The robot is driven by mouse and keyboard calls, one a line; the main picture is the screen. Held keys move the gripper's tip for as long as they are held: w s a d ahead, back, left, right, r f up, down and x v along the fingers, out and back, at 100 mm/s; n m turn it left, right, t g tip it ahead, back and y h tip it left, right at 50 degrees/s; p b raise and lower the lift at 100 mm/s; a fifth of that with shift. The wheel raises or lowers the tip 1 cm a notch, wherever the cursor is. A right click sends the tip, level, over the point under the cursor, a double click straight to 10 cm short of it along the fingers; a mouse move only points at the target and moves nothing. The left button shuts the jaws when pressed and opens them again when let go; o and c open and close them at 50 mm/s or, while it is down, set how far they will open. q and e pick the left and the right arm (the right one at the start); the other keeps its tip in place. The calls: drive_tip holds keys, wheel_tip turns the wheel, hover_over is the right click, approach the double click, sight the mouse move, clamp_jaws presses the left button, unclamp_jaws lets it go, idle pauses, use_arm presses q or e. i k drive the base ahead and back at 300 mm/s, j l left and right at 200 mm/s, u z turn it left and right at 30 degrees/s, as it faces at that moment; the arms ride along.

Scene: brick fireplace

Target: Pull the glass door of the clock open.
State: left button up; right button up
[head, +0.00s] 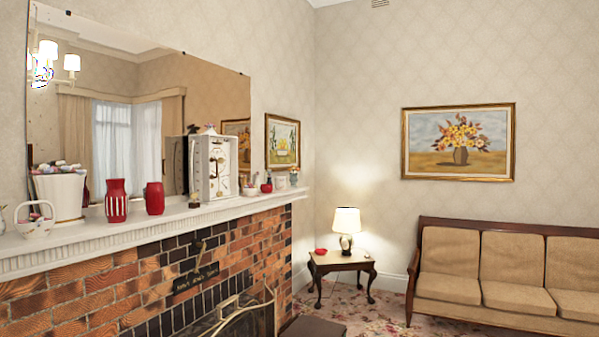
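The clock (213,168) is a white, upright box-shaped case standing on the mantel shelf (150,222), left of the picture's middle. Its front is turned toward the right, with a dial and gold-coloured details. I cannot tell from here whether its glass door is open or shut; the glass itself is hard to make out. Neither of my grippers shows in the head view.
Red vases (116,201) and a white pot (59,194) stand left of the clock on the mantel; small ornaments stand to its right. Below are the brick fireplace (90,287) and a fire screen (245,318). A lamp table (342,263) and sofa (505,270) stand right.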

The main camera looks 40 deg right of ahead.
sight(207, 160)
drive_tip(key=z, duration=0.9)
drive_tip(key=i+l, duration=0.4)
drive_tip(key=i, duration=0.2)
